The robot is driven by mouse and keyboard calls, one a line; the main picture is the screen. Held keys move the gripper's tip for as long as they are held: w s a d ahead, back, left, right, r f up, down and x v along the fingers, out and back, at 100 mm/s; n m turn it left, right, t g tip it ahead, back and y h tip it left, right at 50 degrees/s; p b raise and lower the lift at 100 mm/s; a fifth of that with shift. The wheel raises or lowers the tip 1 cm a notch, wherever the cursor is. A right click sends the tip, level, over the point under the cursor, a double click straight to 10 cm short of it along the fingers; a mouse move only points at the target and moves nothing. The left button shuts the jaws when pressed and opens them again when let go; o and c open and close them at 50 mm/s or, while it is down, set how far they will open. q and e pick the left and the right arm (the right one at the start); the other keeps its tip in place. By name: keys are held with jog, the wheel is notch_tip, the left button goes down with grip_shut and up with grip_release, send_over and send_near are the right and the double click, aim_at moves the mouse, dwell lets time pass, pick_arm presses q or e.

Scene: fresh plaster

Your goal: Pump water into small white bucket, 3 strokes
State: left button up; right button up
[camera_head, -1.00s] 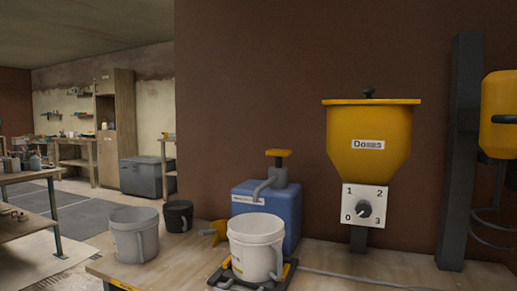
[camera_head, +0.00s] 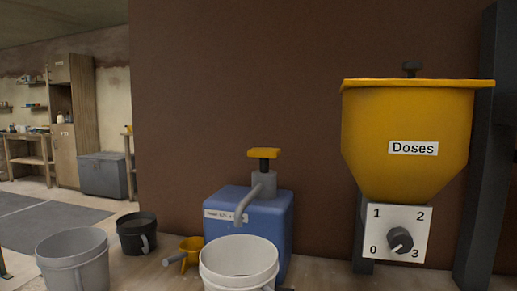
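A white bucket (camera_head: 238,268) stands at the bottom centre, in front of the blue water container and cut off by the lower edge. The blue container (camera_head: 262,222) has a grey pump (camera_head: 263,182) on top with a yellow handle (camera_head: 264,153), which stands raised. Its grey spout (camera_head: 245,205) bends down toward the bucket's far side, above the rim. Neither of my grippers shows in the view.
A grey bucket (camera_head: 73,262) and a black bucket (camera_head: 136,234) stand at left. A yellow scoop (camera_head: 190,247) lies beside the white bucket. A yellow "Doses" hopper (camera_head: 408,135) with a dial plate (camera_head: 394,232) stands at right. A brown wall (camera_head: 230,70) closes the back.

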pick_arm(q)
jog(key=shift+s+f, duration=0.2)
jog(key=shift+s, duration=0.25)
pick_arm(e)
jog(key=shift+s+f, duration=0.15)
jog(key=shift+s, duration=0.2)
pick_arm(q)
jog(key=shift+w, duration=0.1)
